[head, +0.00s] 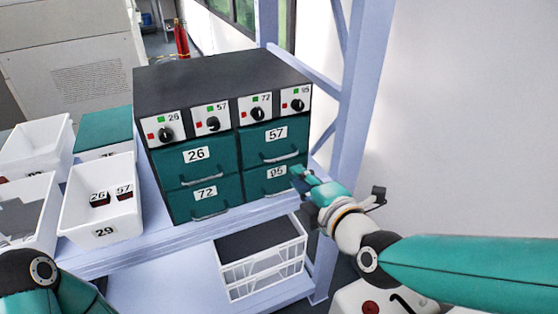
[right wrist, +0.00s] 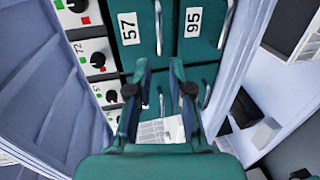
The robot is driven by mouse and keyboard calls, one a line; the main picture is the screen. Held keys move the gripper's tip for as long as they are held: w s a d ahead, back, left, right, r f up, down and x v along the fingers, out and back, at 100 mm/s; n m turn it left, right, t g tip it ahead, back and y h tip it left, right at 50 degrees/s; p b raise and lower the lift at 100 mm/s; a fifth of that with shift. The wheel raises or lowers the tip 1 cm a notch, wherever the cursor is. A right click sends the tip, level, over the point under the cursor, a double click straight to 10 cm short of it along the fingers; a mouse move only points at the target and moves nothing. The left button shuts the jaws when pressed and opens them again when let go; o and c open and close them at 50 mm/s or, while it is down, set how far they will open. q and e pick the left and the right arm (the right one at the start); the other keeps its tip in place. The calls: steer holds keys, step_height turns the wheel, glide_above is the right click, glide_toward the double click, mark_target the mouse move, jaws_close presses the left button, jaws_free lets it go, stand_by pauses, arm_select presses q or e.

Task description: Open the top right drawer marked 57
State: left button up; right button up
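The dark cabinet (head: 215,85) has four teal drawers. The drawer marked 57 (head: 255,146) is top right and looks closed, with a pale bar handle (head: 280,158). It also shows in the right wrist view (right wrist: 138,48), its handle (right wrist: 158,28) running up the picture. My right gripper (head: 300,175) is in front of the cabinet's right side, by the drawer marked 95 (head: 256,183) and below the 57 handle. In the right wrist view its fingers (right wrist: 161,75) are apart with nothing held between them. My left gripper is out of view; only part of that arm shows.
Knobs with red and green marks (head: 257,114) line the cabinet top. A white bin marked 29 (head: 103,225) with small labelled blocks stands left of the cabinet. A white crate (head: 262,262) sits on the lower shelf. A lilac frame post (head: 365,90) rises right of the cabinet.

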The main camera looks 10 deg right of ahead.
mark_target(279, 159)
steer(key=x, duration=1)
steer(key=shift+w+a+f, duration=0.1)
steer(key=shift+w, duration=0.2)
jaws_close()
